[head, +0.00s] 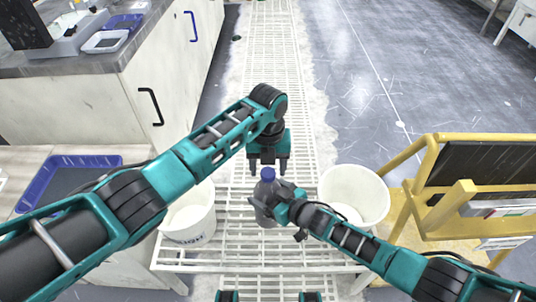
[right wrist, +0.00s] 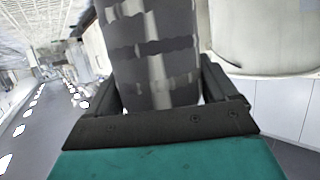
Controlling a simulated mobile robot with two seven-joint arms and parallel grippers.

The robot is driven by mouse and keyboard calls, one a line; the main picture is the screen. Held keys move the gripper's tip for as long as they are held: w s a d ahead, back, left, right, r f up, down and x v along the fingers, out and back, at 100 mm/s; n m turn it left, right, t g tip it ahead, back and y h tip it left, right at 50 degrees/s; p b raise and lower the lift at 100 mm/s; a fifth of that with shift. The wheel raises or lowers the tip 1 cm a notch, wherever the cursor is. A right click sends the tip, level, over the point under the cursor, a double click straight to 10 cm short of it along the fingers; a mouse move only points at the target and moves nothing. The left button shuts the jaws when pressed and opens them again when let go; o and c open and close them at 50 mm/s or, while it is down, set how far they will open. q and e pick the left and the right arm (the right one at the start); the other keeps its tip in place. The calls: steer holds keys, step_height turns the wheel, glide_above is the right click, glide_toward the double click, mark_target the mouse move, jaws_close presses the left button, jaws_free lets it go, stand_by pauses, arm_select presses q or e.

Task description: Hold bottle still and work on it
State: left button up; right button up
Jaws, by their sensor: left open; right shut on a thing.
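My right gripper (head: 269,203) is shut on the bottle's body from the right. In the right wrist view the grey, light-patched bottle (right wrist: 152,55) fills the space between the fingers of the right gripper (right wrist: 165,95). My left gripper (head: 268,166) points down just above and behind the cap, with its two fingers apart and nothing seen between them. The bottle's lower right side is hidden by the right gripper.
A white bucket (head: 188,232) stands left of the bottle and another white bucket (head: 375,192) stands right, partly behind my right arm. A yellow cart (head: 470,215) is at the right. A blue tray (head: 42,188) lies on the left counter. The rack behind is clear.

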arm_select(q)
steer(key=shift+f, duration=0.45)
steer(key=shift+c, duration=0.2)
